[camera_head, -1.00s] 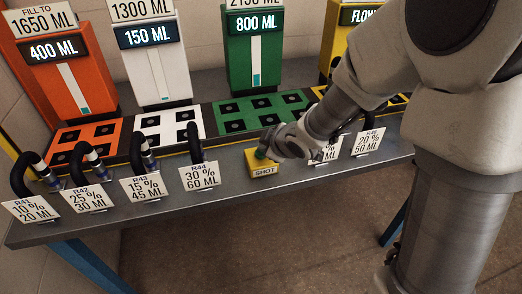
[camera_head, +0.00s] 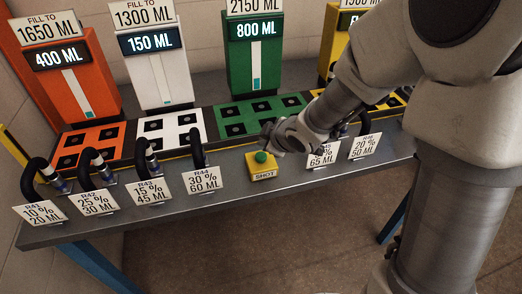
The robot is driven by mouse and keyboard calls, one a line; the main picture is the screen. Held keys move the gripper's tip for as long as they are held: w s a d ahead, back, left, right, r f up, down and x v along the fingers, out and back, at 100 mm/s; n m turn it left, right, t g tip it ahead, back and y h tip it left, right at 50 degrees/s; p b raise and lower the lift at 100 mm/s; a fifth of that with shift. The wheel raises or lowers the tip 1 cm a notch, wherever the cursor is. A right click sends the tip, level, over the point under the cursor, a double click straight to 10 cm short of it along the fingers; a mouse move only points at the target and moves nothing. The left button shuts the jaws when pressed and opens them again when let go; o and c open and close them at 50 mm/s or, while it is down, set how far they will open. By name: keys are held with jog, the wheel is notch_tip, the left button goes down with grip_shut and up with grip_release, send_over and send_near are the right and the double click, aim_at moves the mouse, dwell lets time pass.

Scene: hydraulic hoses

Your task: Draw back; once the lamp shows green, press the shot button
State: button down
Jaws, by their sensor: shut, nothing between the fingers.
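The shot button is a yellow box (camera_head: 262,170) marked SHOT with a green dome (camera_head: 261,157) on top, at the front of the bench. My gripper (camera_head: 268,137) is shut and empty, just above and behind the dome; a small gap seems to separate them. I cannot make out a lamp apart from the button, unless the green dome is it. The orange dispenser (camera_head: 72,90) reads 400 ML, the white one (camera_head: 158,80) 150 ML and the green one (camera_head: 239,70) 800 ML. My arm hides most of the yellow dispenser (camera_head: 330,45) and its display.
Black hoses with labelled cards, such as R44 (camera_head: 201,179), stand along the bench's front edge on both sides of the button. Coloured socket pads, like the green one (camera_head: 236,131), lie before the dispensers. Bare bench (camera_head: 225,190) shows beside the button.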

aim_at(264, 158)
jog(key=shift+r+p, duration=1.05)
jog(key=shift+r, duration=0.5)
jog(key=shift+f, duration=0.1)
